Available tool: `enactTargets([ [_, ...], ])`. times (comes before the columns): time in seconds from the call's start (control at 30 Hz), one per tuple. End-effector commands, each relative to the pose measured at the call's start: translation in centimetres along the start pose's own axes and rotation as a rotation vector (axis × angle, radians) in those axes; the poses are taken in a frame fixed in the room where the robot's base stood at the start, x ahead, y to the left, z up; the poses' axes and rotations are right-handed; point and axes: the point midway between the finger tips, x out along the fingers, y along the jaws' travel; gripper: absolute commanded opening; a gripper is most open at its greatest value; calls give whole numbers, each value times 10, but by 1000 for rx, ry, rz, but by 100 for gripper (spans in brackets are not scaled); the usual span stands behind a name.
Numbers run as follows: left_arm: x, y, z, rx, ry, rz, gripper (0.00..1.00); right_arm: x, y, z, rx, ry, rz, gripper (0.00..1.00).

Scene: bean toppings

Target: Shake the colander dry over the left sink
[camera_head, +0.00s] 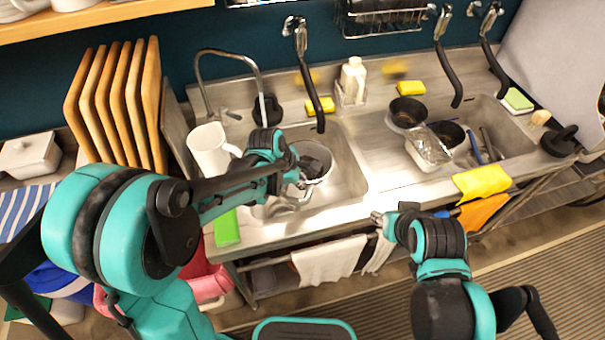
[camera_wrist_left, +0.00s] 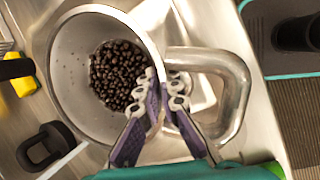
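The colander (camera_head: 326,163) is a pale metal bowl in the left half of the left sink (camera_head: 352,178). In the left wrist view the colander (camera_wrist_left: 75,75) holds a heap of dark brown beans (camera_wrist_left: 118,72), with a thick looped metal handle (camera_wrist_left: 238,85) on its right. My left gripper (camera_head: 297,177) is at the colander's near-left rim. In the left wrist view its fingers (camera_wrist_left: 165,92) straddle the wall beside the handle, close together; exact contact is partly hidden. My right gripper (camera_head: 378,219) is by the counter's front edge, away from the colander; its finger gap is unclear.
A white pitcher (camera_head: 208,150) stands left of the sink, near a curved faucet (camera_head: 232,55). A green sponge (camera_head: 227,229) lies at the front left. The right sink holds dark pans (camera_head: 408,111) and a clear-wrapped container (camera_head: 428,148). A yellow cloth (camera_head: 482,182) drapes over the front edge.

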Motion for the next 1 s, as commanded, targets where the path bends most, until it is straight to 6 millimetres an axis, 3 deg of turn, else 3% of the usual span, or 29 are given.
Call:
enactTargets([
  [0.07,-2,1,1,0,0,0,0,-1,0,-1,0,0,0,40],
  [0.3,26,-7,-8,0,0,0,0,20,0,15,0,0,0,40],
  [0.6,-5,1,2,0,0,0,0,-2,0,-1,0,0,0,40],
  [1.0,-2,1,1,0,0,0,0,1,0,1,0,0,0,40],
])
